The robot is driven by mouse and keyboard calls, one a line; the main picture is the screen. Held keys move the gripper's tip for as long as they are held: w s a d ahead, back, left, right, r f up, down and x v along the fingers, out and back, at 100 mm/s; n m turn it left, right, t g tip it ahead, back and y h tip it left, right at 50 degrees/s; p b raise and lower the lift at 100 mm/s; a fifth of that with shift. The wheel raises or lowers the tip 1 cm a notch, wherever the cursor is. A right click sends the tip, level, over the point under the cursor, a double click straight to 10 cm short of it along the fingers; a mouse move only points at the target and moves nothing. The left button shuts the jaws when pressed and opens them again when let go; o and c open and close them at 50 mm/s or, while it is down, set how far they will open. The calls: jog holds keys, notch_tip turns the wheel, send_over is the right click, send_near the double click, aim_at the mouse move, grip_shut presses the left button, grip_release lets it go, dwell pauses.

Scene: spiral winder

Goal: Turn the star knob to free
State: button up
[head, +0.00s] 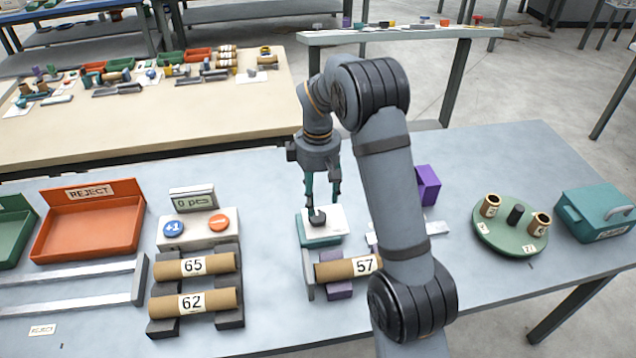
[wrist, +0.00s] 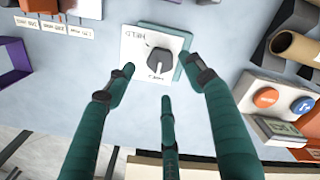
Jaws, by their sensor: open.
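The star knob (head: 318,217) is small and dark and sits on a white plate (head: 335,220) on top of a teal block (head: 320,241). In the wrist view the knob (wrist: 160,61) shows whole on the white plate (wrist: 137,57). The word HELD reads upside down at the plate's upper left; a second, smaller word below the knob is hard to read. I cannot tell for sure which way the knob points. My gripper (head: 321,200) is open and points down over the knob. In the wrist view its fingers (wrist: 162,80) are spread around the knob's near side, apparently apart from it.
A tube marked 57 (head: 345,269) lies just in front of the block. A counter box (head: 198,228) and tubes 65 (head: 195,266) and 62 (head: 194,302) are to the left.

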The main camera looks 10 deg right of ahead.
aim_at(318, 216)
notch_tip(318, 216, up, 5)
jog(key=shift+r, duration=0.2)
jog(key=shift+f, duration=0.1)
dwell(0.4)
notch_tip(318, 216, down, 12)
jog(key=shift+r, duration=0.1)
dwell(0.3)
jog(key=shift+r, duration=0.1)
